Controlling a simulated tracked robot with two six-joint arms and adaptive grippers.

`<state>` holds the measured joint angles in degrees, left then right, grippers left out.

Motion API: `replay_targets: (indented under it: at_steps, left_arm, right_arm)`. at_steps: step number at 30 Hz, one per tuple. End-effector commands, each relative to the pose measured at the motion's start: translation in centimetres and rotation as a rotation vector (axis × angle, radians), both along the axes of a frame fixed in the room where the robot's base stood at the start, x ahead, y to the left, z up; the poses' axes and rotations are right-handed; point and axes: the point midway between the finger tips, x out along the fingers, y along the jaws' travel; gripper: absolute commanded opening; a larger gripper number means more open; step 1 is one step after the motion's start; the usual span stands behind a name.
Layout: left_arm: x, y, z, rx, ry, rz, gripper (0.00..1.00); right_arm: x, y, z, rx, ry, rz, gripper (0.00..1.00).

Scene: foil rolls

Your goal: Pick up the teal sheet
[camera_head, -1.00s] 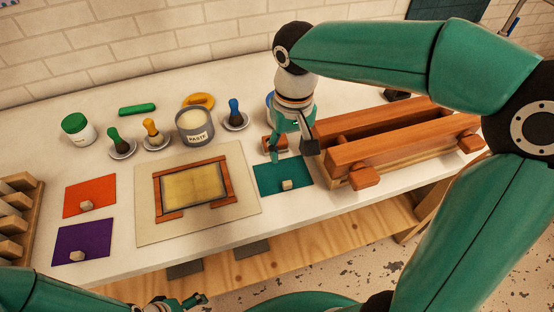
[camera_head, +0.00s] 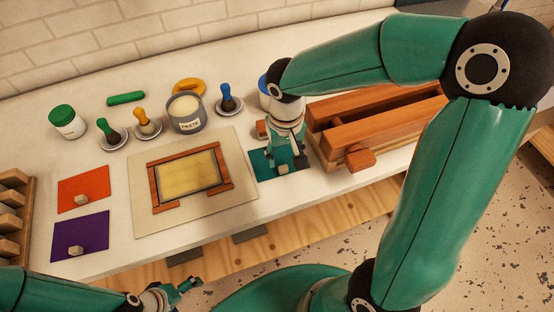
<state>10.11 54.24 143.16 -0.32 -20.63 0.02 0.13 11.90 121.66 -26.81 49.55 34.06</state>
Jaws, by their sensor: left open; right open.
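The teal sheet (camera_head: 262,174) lies flat on the white table, right of the beige board. A small pale block (camera_head: 283,169) sits on it near its front edge. My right gripper (camera_head: 287,166) points down over the sheet, open, with its fingers close to the block. It hides part of the sheet, and I cannot tell whether it touches the block. My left gripper (camera_head: 190,286) is open and empty, low in the picture in front of the table edge.
An orange sheet (camera_head: 98,184) and a purple sheet (camera_head: 64,240) lie at left, each bearing a block. A wooden frame (camera_head: 155,188) rests on the beige board (camera_head: 222,208). The paste pot (camera_head: 187,126) and brushes stand behind. A wooden press (camera_head: 380,125) stands close at right.

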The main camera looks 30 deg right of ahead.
Motion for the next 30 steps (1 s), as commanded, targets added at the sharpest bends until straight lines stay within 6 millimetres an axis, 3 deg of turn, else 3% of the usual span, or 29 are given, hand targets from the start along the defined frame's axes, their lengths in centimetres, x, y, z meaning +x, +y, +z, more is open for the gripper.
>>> replay_targets:
  at_steps: [10,19,28,30]
  left_arm:
    - [0.0,0.0,1.0,0.0,0.0,0.0,0.96]
    - [0.0,0.0,1.0,0.0,0.0,0.0,0.96]
    - [0.0,0.0,1.0,0.0,0.0,0.0,0.96]
    - [0.0,0.0,1.0,0.0,0.0,0.0,0.96]
  right_arm:
    - [-0.5,0.2,-4.3,-0.001,0.005,0.0,0.54]
    - [-0.4,0.3,-5.0,0.0,0.001,-0.001,0.54]
    - [-0.4,0.3,-4.9,0.0,0.001,0.0,0.06]
    - [-0.4,0.3,-4.9,0.0,0.001,0.0,0.06]
